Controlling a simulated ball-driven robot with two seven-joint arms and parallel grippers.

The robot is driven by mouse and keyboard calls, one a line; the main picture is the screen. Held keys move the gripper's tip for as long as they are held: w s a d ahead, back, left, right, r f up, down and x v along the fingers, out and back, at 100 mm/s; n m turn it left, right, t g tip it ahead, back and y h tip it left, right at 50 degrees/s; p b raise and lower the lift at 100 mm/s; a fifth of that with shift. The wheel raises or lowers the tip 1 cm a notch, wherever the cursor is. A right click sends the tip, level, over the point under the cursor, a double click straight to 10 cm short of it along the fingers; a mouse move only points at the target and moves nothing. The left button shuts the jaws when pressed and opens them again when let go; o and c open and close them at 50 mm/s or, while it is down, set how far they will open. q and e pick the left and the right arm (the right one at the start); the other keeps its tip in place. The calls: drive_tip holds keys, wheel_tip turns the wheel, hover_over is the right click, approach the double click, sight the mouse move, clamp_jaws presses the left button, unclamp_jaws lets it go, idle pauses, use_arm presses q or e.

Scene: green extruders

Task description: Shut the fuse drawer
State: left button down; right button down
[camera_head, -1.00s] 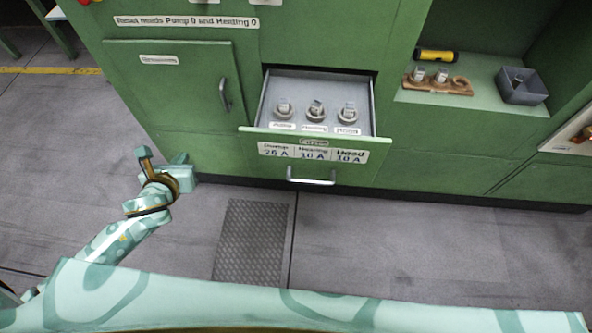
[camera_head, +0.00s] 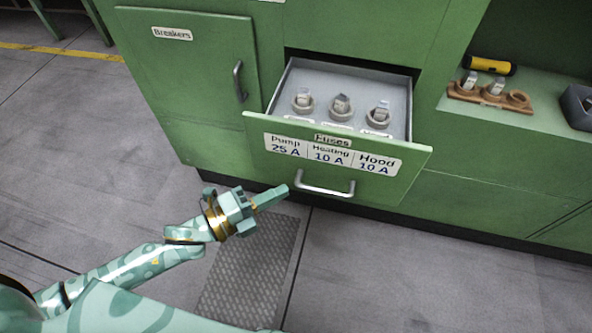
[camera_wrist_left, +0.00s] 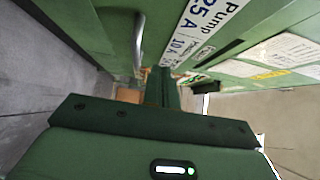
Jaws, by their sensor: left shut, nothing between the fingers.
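The fuse drawer (camera_head: 272,128) stands open, pulled out of the green cabinet. Its front carries a label for Pump 25 A, Heating 10 A and Hood 10 A, and a silver bar handle (camera_head: 325,188). Three fuses sit in round holders inside, among them the middle one (camera_head: 341,104). My left gripper (camera_head: 284,190) is shut and empty, just left of the handle and in front of the lower drawer front. In the left wrist view the closed fingers (camera_wrist_left: 162,88) point ahead, with the label beside them. Contact with the drawer front cannot be told. My right gripper is not in view.
A closed breaker door (camera_head: 195,70) with a handle is left of the drawer. A shelf on the right holds a yellow-black tool (camera_head: 490,65), a brown fuse holder (camera_head: 490,95) and a grey box (camera_head: 578,106). A floor grate (camera_head: 250,275) lies below; nearby floor is clear.

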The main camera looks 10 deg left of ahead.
sight(311, 163)
use_arm(q)
drive_tip(key=shift+w+d+b, duration=0.25)
drive_tip(key=shift+w+d, duration=0.15)
drive_tip(key=shift+w, duration=0.7)
drive_tip(key=shift+w+d+b, duration=0.3)
drive_tip(key=shift+w+d, duration=0.15)
drive_tip(key=shift+w, duration=0.65)
drive_tip(key=shift+w+d+b, duration=0.25)
drive_tip(key=shift+w+d, duration=0.15)
drive_tip(key=shift+w, duration=0.7)
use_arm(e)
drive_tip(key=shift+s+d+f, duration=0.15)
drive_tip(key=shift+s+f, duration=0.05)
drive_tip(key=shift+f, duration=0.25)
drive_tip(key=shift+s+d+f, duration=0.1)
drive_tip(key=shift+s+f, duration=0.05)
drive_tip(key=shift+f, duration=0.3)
use_arm(q)
drive_tip(key=shift+w, duration=0.1)
